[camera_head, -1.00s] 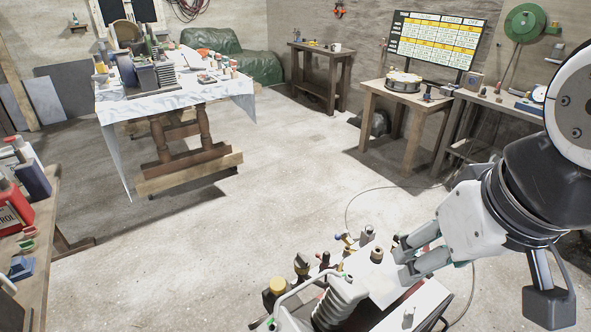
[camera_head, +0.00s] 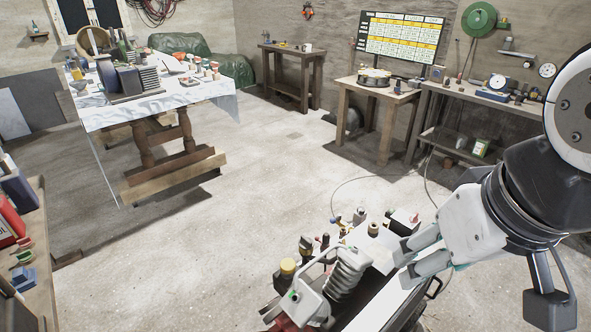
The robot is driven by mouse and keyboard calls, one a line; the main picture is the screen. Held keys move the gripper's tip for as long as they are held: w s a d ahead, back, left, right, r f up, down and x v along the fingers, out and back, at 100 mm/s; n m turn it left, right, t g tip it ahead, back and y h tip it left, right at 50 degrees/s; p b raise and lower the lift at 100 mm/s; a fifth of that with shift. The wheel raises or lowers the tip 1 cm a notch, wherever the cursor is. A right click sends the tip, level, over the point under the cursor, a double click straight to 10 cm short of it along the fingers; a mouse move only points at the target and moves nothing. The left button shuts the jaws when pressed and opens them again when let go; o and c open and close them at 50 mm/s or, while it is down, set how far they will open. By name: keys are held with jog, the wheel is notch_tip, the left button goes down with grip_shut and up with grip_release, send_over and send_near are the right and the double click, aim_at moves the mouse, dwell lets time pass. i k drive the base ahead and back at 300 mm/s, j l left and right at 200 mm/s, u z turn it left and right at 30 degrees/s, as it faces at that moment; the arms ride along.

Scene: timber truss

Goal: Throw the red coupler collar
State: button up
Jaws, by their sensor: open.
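My gripper (camera_head: 402,263) is at the right, its two pale fingers pointing left and spread apart, with nothing visible between them. It is over or beside the right part of a low bench (camera_head: 375,308) crowded with fittings. A small red piece (camera_head: 415,217) sits at the end of a pale block with a dark side, just above my upper finger in the picture. It may be the red coupler collar, but it is too small to be sure. My fingers appear apart from it, and they hide part of the bench top.
On the bench stand a grey ribbed part (camera_head: 347,275), a yellow-capped part (camera_head: 287,267) and a brass fitting (camera_head: 373,229). A thin cable (camera_head: 345,184) lies on the floor behind. A cloth-covered table (camera_head: 215,100) is at the back left. The middle floor is clear.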

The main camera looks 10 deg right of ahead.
aim_at(316, 238)
jog(key=k+j+z, duration=0.3)
jog(key=k+j, duration=0.35)
jog(key=j, duration=0.15)
jog(key=u, duration=0.5)
jog(key=i+l+u, duration=0.1)
jog(key=l+u, duration=1.05)
jog(key=l, duration=0.5)
jog(key=k+l+u, duration=0.1)
jog(key=l, duration=0.85)
jog(key=k+l+u, duration=0.1)
jog(key=l, duration=0.35)
jog(key=k+l, duration=0.1)
jog(key=l, duration=0.35)
jog(key=l+u, duration=0.15)
jog(key=l, duration=0.35)
jog(key=k+l, duration=0.15)
jog(key=l, duration=0.3)
